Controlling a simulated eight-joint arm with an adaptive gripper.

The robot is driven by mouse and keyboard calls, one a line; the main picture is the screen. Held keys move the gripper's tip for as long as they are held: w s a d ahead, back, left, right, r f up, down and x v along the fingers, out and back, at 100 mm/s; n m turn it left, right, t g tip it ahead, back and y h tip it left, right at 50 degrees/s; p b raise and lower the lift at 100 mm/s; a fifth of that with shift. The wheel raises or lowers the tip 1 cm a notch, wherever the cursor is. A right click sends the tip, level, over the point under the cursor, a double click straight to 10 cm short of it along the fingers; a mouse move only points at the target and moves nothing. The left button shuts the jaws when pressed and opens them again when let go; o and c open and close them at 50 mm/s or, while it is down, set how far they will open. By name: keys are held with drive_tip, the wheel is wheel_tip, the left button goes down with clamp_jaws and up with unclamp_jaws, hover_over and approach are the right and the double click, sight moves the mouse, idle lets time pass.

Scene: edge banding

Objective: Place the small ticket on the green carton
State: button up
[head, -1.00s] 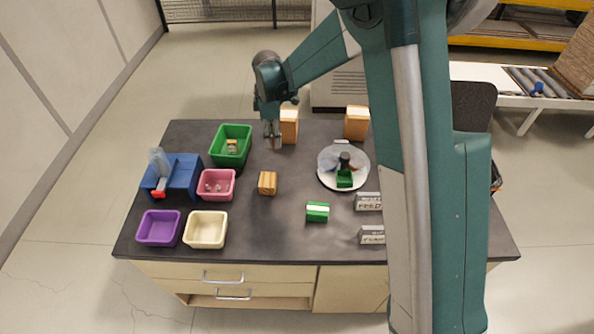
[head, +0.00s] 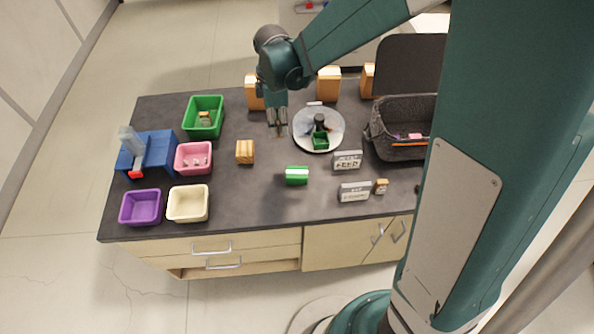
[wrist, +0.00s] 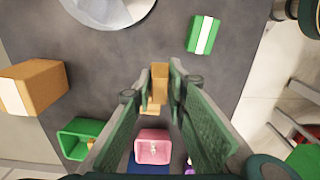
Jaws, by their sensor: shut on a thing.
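The green carton (head: 297,175) with a white stripe lies on the dark table, right of the striped wooden block (head: 245,151). It also shows at the upper right of the wrist view (wrist: 203,34). My gripper (head: 278,125) points down above the table, behind the carton and beside the round plate. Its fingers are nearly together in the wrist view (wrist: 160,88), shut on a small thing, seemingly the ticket. The ticket cannot be made out clearly against the tan surface between the fingers.
Left are green (head: 203,117), pink (head: 193,158), purple (head: 141,207) and cream bins (head: 188,203) and a blue dispenser (head: 148,152). A round plate (head: 318,130), grey signs (head: 347,160) and a dark basket (head: 402,130) stand right. Tan boxes (head: 328,84) line the back.

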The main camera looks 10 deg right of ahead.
hover_over(297, 172)
drive_tip(key=shift+r+p, duration=0.3)
drive_tip(key=shift+r, duration=0.05)
drive_tip(key=shift+f+b, duration=0.35)
drive_tip(key=shift+f, duration=2.55)
drive_tip(key=shift+f, duration=2.1)
drive_tip(key=shift+f+b, duration=0.1)
drive_tip(key=shift+b, duration=0.25)
drive_tip(key=o, duration=0.3)
drive_tip(key=shift+f, duration=0.1)
drive_tip(key=o, duration=0.4)
